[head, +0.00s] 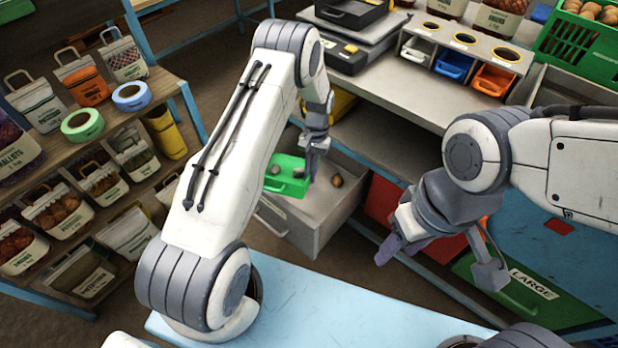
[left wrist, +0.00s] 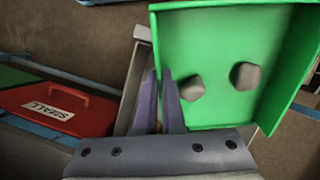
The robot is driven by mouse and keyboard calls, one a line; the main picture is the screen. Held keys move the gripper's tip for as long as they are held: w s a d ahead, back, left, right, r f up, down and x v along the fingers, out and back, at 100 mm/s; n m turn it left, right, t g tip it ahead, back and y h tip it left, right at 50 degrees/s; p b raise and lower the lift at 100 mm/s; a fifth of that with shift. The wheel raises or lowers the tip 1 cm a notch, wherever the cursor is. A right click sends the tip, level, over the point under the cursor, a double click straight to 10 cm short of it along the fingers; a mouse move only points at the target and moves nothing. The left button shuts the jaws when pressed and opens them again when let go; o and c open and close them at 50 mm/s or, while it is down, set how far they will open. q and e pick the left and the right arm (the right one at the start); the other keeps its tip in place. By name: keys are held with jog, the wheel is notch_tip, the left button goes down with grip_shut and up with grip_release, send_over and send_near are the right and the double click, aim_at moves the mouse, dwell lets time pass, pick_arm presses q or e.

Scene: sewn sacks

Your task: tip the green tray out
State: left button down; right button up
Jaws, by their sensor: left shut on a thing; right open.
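The green tray (head: 287,178) is over the open grey drawer (head: 318,217) in the head view. My left gripper (head: 312,172) is shut on the tray's edge. In the left wrist view the tray (left wrist: 222,55) looks tilted, and the fingers (left wrist: 164,100) are at its near left edge. Two grey-brown lumps (left wrist: 245,76) are seen against the tray's inside. In the head view a small brown lump (head: 336,181) shows at the drawer, beside the tray. My right gripper (head: 440,260) is open and empty, right of the drawer.
A shelf with sacks and tape rolls (head: 82,125) stands left. A light blue surface (head: 330,310) lies in front.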

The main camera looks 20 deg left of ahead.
pick_arm(q)
jog(key=shift+w+f+g+b, duration=0.3)
jog(key=shift+w+g+b, duration=0.65)
jog(key=shift+b, duration=0.95)
jog(key=shift+w+r+g+b, duration=0.2)
jog(key=shift+g+b, duration=0.15)
jog(key=shift+b, duration=0.3)
jog(key=shift+r, duration=0.2)
jog(key=r+g+b, duration=0.1)
jog(key=g+b, duration=0.1)
jog(key=b, duration=0.3)
jog(key=shift+w+r+g, duration=0.1)
jog(key=shift+r+g, duration=0.2)
jog(key=shift+r, duration=0.6)
notch_tip(320, 180, down, 3)
jog(key=shift+f+b, duration=0.1)
jog(key=shift+b, duration=1.15)
jog(key=shift+r, duration=0.25)
